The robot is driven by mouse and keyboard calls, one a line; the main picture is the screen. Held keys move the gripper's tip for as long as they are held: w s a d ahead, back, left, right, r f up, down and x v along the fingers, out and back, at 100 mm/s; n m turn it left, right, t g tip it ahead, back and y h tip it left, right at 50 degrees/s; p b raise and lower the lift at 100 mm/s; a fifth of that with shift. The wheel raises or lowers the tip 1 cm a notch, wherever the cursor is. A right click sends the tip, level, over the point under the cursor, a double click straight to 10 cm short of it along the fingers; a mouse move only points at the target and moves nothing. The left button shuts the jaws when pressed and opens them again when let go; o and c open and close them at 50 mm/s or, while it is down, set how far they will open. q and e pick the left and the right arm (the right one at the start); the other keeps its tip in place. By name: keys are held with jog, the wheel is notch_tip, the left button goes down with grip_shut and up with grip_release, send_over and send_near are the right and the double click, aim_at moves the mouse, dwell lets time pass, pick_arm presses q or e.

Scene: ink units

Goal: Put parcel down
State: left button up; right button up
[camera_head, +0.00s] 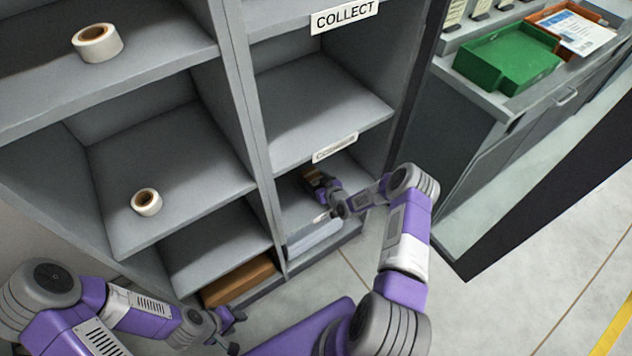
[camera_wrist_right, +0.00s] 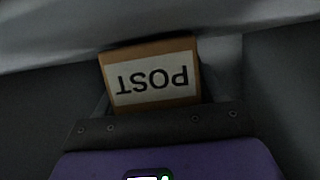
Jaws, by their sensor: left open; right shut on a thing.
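The parcel is a small brown box with a white label reading POST. In the right wrist view the parcel (camera_wrist_right: 152,78) sits at my right gripper (camera_wrist_right: 152,108), label facing the camera. In the head view the parcel (camera_head: 311,177) shows as a brown patch inside a lower right shelf compartment (camera_head: 295,205). My right gripper (camera_head: 320,186) is shut on it and reaches into that compartment. I cannot tell whether the parcel touches the shelf floor. My left gripper (camera_head: 238,332) is open and empty, low in front of the shelves.
Tape rolls lie on the upper left shelf (camera_head: 97,43) and middle left shelf (camera_head: 146,202). A COLLECT sign (camera_head: 344,15) marks the right column. A green tray (camera_head: 507,58) stands on the counter at right.

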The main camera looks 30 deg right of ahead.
jog(key=shift+f, duration=0.2)
jog(key=o, duration=1.2)
jog(key=shift+r, duration=0.15)
